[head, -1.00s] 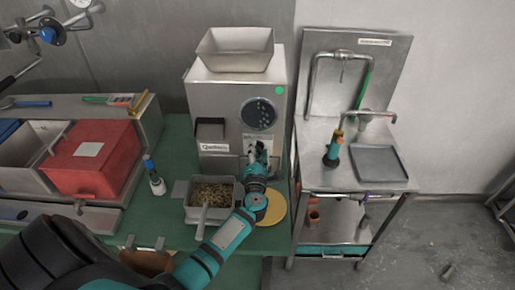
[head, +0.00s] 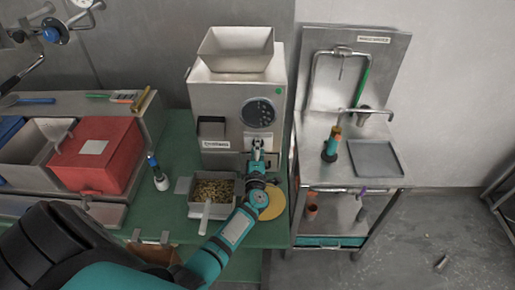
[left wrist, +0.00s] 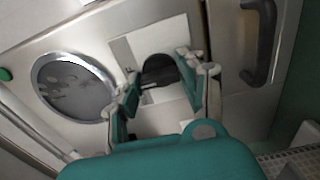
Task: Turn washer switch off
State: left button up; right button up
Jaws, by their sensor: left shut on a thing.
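The steel machine (head: 236,110) stands on the green table, with a round dark dial (head: 258,113) and a green button (head: 278,91) on its front. My left gripper (head: 258,148) is at the machine's front, just below the dial. In the left wrist view my left gripper (left wrist: 163,88) has its two fingers on either side of a dark rounded switch (left wrist: 160,68) on a pale plate, and is shut on it. The fingers partly cover the plate, and the switch's setting cannot be read. The dial (left wrist: 74,86) lies left of the fingers. My right gripper is in neither view.
A metal bin (head: 213,189) with beans and a scoop stands below the machine, beside a yellow disc (head: 273,205). A red box (head: 96,155) and a small bottle (head: 158,176) are to the left. A steel sink stand (head: 350,170) is to the right.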

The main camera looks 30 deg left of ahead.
pick_arm(q)
jog(key=shift+f, duration=0.1)
jog(key=o, duration=1.2)
jog(key=shift+c, duration=0.2)
jog(key=v, duration=1.2)
jog(key=shift+s, duration=0.1)
